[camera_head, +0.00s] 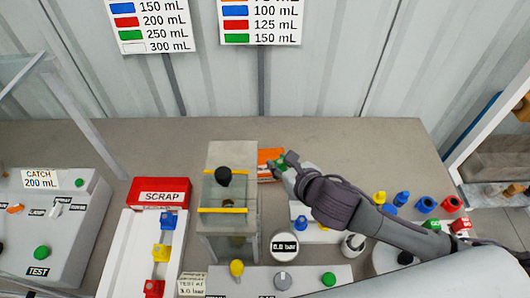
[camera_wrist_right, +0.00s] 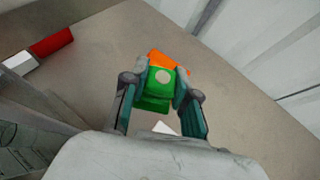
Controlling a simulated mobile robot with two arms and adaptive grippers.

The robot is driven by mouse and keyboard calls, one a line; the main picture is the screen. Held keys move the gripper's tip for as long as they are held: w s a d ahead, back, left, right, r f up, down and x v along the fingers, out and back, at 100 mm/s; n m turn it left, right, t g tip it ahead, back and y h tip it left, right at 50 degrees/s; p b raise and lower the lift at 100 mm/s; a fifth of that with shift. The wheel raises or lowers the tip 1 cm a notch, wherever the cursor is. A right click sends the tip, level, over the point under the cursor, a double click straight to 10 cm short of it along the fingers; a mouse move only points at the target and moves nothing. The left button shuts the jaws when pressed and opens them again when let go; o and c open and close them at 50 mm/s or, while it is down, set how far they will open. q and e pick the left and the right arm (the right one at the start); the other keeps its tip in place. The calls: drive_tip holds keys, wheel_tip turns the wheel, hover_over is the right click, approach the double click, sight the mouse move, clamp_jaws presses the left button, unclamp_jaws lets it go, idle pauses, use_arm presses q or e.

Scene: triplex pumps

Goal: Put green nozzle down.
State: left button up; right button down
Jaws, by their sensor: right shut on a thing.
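My right gripper (camera_head: 284,162) reaches in from the right, beside the clear-walled grey test stand. It is shut on the green nozzle (camera_head: 279,165), mostly hidden by the fingers in the head view. In the right wrist view the green nozzle (camera_wrist_right: 158,88) sits between the two fingertips of the right gripper (camera_wrist_right: 160,82), its pale round spot facing the camera. An orange piece (camera_head: 266,157) lies on the table at the gripper; it also shows just beyond the nozzle in the wrist view (camera_wrist_right: 160,58). I cannot tell whether nozzle and orange piece touch. My left gripper is out of view.
The test stand (camera_head: 232,155) rises close to the left of the gripper. Several blue, red and green nozzles (camera_head: 425,204) stand at right. A red SCRAP bin (camera_head: 159,193) is at left. The table behind the gripper (camera_head: 330,138) is clear.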

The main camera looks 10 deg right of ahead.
drive_tip(key=w+f, duration=0.3)
drive_tip(key=w+f+p, duration=0.1)
drive_tip(key=w+f, duration=0.2)
drive_tip(key=w, duration=0.1)
drive_tip(key=w+f+p, duration=0.1)
drive_tip(key=w+f, duration=0.2)
drive_tip(key=shift+w+a+f, duration=0.2)
drive_tip(key=shift+a+f, duration=0.1)
drive_tip(key=shift+a, duration=0.05)
drive_tip(key=shift+f, duration=0.35)
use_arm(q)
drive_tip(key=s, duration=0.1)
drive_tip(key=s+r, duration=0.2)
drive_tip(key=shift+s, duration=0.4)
use_arm(e)
drive_tip(key=shift+f, duration=0.15)
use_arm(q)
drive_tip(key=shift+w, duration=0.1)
use_arm(e)
drive_tip(key=c, duration=0.9)
unclamp_jaws()
